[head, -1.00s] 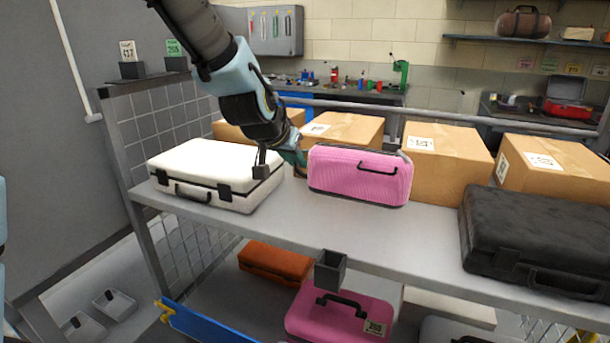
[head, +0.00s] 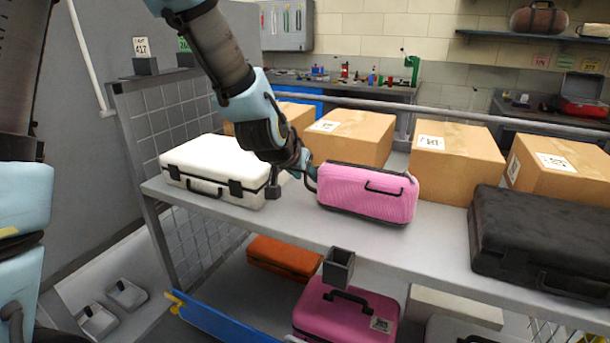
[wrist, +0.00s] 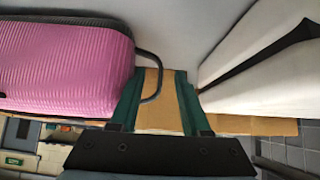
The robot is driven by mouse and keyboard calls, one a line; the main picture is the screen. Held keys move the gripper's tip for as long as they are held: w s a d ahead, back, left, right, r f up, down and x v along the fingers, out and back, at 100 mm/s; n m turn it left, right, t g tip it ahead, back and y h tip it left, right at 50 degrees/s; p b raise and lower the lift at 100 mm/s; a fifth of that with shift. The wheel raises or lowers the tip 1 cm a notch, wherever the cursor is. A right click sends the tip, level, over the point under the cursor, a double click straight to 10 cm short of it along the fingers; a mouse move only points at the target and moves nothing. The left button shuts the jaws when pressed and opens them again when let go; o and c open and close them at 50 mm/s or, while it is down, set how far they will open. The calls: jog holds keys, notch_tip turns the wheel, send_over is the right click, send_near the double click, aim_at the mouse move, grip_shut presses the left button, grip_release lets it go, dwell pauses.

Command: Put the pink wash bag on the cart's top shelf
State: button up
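The pink ribbed wash bag (head: 366,195) stands on the grey shelf (head: 300,219) in the head view. It has a dark front handle and a dark loop on its left end. My gripper (head: 311,172) is at that left end, between the bag and a white case. In the wrist view the bag (wrist: 65,65) fills the left side. My gripper's green fingers (wrist: 160,75) are apart, and the bag's thin dark loop reaches between them, close to the left finger. The fingers are not closed on it. I cannot tell whether the left finger touches it.
The white case (head: 220,170) is close left of my gripper. Several cardboard boxes (head: 350,136) stand behind. A black case (head: 545,240) lies to the right. A pink suitcase (head: 345,312) and an orange case (head: 285,256) are below. The shelf in front of the bag is clear.

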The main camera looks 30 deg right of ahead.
jog(key=shift+r, duration=0.1)
jog(key=p+v, duration=0.2)
jog(key=v, duration=1)
jog(key=w+a+f+n+y, duration=0.2)
jog(key=w+a, duration=0.1)
jog(key=a, duration=0.4)
jog(key=w+a+f+n+y, duration=0.2)
jog(key=w+a, duration=0.2)
jog(key=a, duration=0.4)
jog(key=s+a+f+n+g+y, duration=0.1)
jog(key=s+a+f+n, duration=0.1)
jog(key=a, duration=0.7)
jog(key=s+a+f+n+g+y, duration=0.2)
jog(key=a+n, duration=0.2)
jog(key=a, duration=0.6)
jog(key=shift+a, duration=0.3)
